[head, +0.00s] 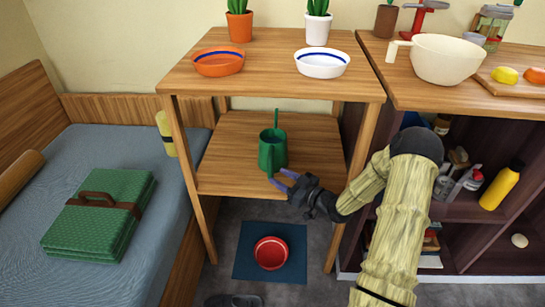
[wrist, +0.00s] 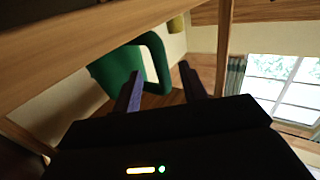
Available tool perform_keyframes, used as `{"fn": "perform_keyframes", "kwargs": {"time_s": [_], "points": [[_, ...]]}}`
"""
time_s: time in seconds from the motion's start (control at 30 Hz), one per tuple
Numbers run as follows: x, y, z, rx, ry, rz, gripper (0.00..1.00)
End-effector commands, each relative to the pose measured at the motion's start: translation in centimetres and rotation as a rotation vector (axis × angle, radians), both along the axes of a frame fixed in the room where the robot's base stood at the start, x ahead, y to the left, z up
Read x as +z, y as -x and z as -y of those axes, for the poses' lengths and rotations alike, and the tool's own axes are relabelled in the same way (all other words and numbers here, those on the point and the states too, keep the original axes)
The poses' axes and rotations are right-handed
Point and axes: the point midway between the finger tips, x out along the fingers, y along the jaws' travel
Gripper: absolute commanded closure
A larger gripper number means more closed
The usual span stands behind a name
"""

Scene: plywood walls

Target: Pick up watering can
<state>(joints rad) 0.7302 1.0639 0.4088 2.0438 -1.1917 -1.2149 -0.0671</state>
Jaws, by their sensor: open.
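The green watering can (head: 273,149) stands on the middle shelf of the wooden table, with its handle toward the front. My gripper (head: 281,178) is at the shelf's front edge, just in front of the can, with its fingers apart. In the wrist view the can (wrist: 112,70) is tilted by the camera angle, and part of its body is hidden behind the left finger. Its looped handle shows between the fingertips of my gripper (wrist: 162,75). I cannot tell whether either finger touches the handle.
The wooden table's top (head: 270,75) is above the can, and its front right leg (head: 351,190) is close to my arm. An orange bowl (head: 218,62) and a white bowl (head: 322,64) stand on top. A red bowl (head: 271,253) is on the floor mat below.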

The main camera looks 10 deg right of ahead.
Motion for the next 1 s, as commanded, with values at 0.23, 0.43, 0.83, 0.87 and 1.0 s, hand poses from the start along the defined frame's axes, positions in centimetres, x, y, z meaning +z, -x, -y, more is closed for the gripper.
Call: {"fn": "perform_keyframes", "kwargs": {"time_s": [0.23, 0.43, 0.83, 0.87, 1.0], "points": [[0.0, 0.0, 0.0, -0.001, 0.0, 0.0, 0.57], [-0.2, -0.9, -0.8, 0.001, 0.0, 0.002, 0.57], [0.0, -4.0, -3.3, -0.001, -0.001, -0.001, 0.57], [0.0, -4.0, -3.3, -0.001, -0.001, -0.001, 0.57], [0.1, -4.0, -3.3, -0.001, -0.001, -0.001, 0.57]]}}
